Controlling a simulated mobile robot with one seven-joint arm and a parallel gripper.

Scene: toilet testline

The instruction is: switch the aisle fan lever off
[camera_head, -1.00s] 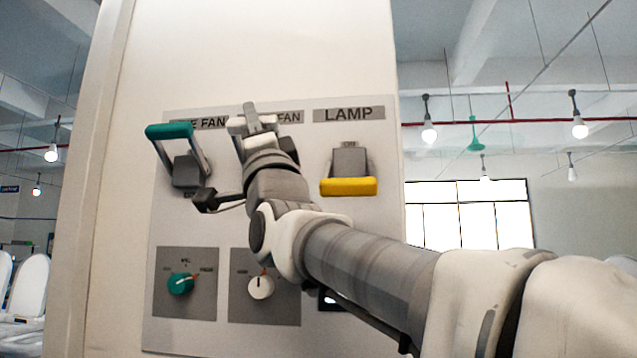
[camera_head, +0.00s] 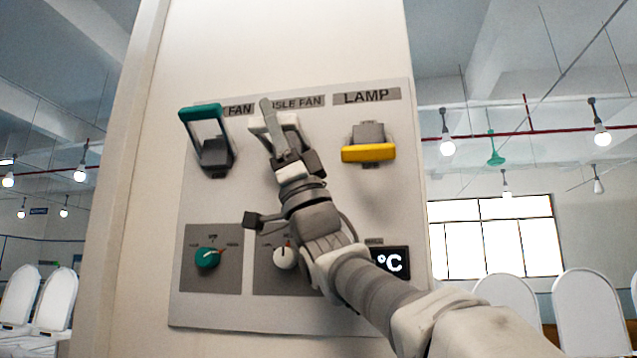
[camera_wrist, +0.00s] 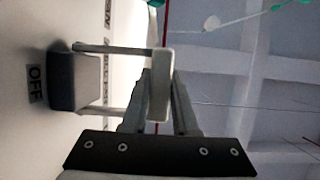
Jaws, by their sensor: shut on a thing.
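The aisle fan lever (camera_head: 289,120) is the white-handled one in the middle of the wall panel, under the partly hidden "AISLE FAN" label. Its handle stands raised above its dark housing. My gripper (camera_head: 273,125) is shut on the white handle, with one finger showing above it. In the wrist view the white handle bar (camera_wrist: 161,85) lies between the two fingers of my gripper (camera_wrist: 160,105). Two side arms join the bar to the dark housing (camera_wrist: 75,81), and an "OFF" label (camera_wrist: 36,86) is on the panel beside it.
A green-handled lever (camera_head: 200,111) stands raised to the left. A yellow-handled lamp lever (camera_head: 368,152) is down to the right. Below are a green knob (camera_head: 208,258), a white knob (camera_head: 285,257) and a display (camera_head: 389,263), partly behind my arm.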

